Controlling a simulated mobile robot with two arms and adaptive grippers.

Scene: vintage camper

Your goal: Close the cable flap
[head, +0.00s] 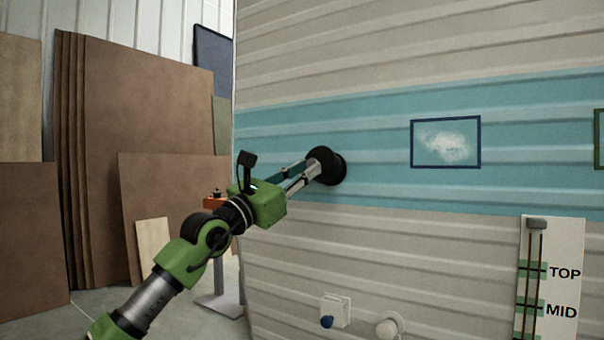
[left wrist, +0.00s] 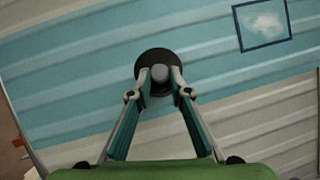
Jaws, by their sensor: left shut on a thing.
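My left gripper (head: 314,166) reaches to a round black fitting (head: 333,168) on the camper's teal band. In the left wrist view its fingers (left wrist: 159,84) are shut on the grey knob (left wrist: 160,73) at the middle of the black disc (left wrist: 150,57). In the head view the fingers partly hide this knob. Low on the wall is a small white square fitting (head: 341,306) with a blue round part (head: 327,322) at its front. I cannot tell for sure which fitting is the cable flap. My right gripper is not in view.
A round white fitting (head: 388,327) is low on the wall. A marked slider panel (head: 563,245) stands at the right. A blue-framed picture (head: 446,142) is on the teal band. Brown boards (head: 140,120) lean at the left, near an orange-topped stand (head: 216,200).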

